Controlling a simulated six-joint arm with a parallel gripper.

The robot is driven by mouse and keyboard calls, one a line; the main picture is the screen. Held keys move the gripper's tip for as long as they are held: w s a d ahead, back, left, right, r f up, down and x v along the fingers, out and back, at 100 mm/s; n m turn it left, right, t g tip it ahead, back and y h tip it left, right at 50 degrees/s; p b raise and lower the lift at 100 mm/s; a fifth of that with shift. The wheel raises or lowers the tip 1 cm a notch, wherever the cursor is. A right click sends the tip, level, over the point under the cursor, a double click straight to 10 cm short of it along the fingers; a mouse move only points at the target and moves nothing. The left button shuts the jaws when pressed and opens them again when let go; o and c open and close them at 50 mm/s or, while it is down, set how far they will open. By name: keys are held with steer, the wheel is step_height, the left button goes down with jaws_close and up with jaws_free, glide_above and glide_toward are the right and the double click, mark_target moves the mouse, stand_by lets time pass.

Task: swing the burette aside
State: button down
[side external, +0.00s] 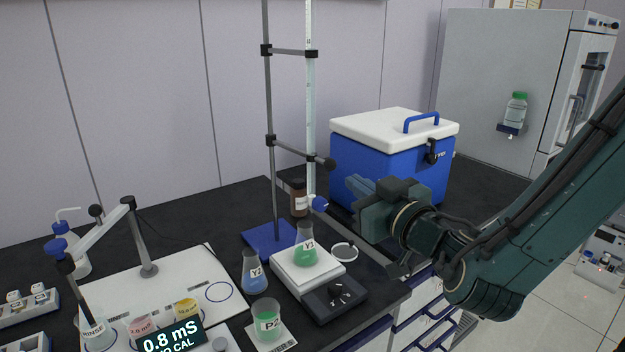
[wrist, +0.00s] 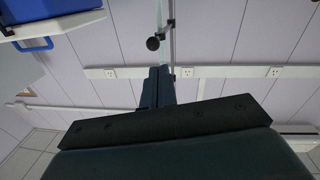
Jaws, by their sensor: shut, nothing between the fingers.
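The burette (side external: 310,95) is a clear upright tube held by two clamps on a dark stand rod (side external: 268,100) with a blue base (side external: 262,240). Its blue stopcock (side external: 319,203) hangs just above flask Y1 (side external: 305,250), which holds green liquid on the balance (side external: 285,272). The lower clamp arm ends in a dark round knob (side external: 329,163). My gripper (side external: 352,184) is shut and empty, just right of the burette and apart from it in the picture. In the wrist view my gripper (wrist: 157,72) points toward the burette (wrist: 159,14) and the clamp knob (wrist: 152,43); contact there cannot be told.
A blue cooler (side external: 385,160) with a white lid stands behind my gripper. A brown bottle (side external: 299,198) stands behind the burette. Flask Y2 (side external: 255,272), beaker P2 (side external: 267,319) and a small dish (side external: 344,252) surround the balance. An electrode arm (side external: 140,230) is at left.

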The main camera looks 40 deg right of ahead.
steer(key=a+r+n+g+h, duration=0.1)
steer(key=a+n+h, duration=0.2)
steer(key=a+n, duration=0.5)
steer(key=shift+s+n, duration=0.2)
steer(key=shift+n, duration=1.8)
steer(key=shift+d+r, duration=0.1)
steer(key=w+d+f, duration=0.1)
steer(key=w+d, duration=0.5)
steer(key=w, duration=0.3)
steer(key=shift+w+d, duration=0.15)
steer(key=shift+d, duration=0.25)
steer(key=shift+d+f, duration=0.1)
